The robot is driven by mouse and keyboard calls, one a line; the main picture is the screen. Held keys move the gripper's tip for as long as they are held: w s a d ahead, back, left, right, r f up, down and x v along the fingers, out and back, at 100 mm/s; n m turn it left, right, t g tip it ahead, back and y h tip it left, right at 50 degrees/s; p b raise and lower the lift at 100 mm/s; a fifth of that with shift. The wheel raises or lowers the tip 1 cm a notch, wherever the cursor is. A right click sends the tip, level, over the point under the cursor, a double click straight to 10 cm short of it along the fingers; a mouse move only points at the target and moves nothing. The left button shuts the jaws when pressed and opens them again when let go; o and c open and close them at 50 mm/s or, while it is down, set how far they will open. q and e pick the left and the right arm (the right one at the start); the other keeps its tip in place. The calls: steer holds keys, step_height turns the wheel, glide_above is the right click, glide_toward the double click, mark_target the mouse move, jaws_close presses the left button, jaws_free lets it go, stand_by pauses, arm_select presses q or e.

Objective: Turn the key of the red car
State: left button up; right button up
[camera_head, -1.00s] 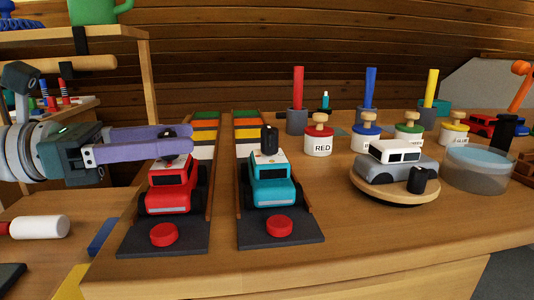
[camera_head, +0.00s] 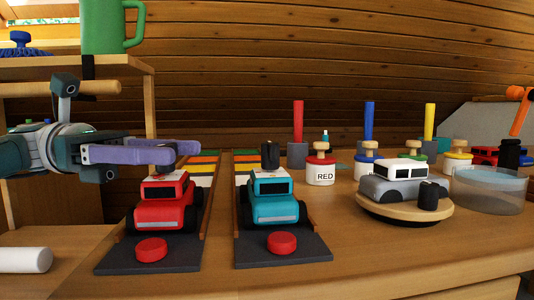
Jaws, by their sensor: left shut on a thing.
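The red car (camera_head: 164,203) stands on the left ramp track, its front toward me, behind a red button (camera_head: 151,249). My left gripper (camera_head: 190,153) reaches in from the left above the car's roof. Its purple fingers are shut on the dark key on top of the red car; the fingers mostly hide the key. The teal car (camera_head: 272,199) stands on the track to the right, with a black key (camera_head: 270,156) upright on its roof. My right gripper is not in view.
A red button (camera_head: 282,242) lies before the teal car. A grey car (camera_head: 402,180) sits on a round wooden turntable (camera_head: 385,209) at the right. A lidded jar marked RED (camera_head: 321,172) and coloured posts stand behind. A shelf (camera_head: 125,65) with a green mug (camera_head: 110,25) is upper left.

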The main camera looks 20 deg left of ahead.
arm_select(q)
steer(key=o, duration=1.4)
steer(key=shift+d, duration=0.1)
steer(key=shift+c, duration=0.2)
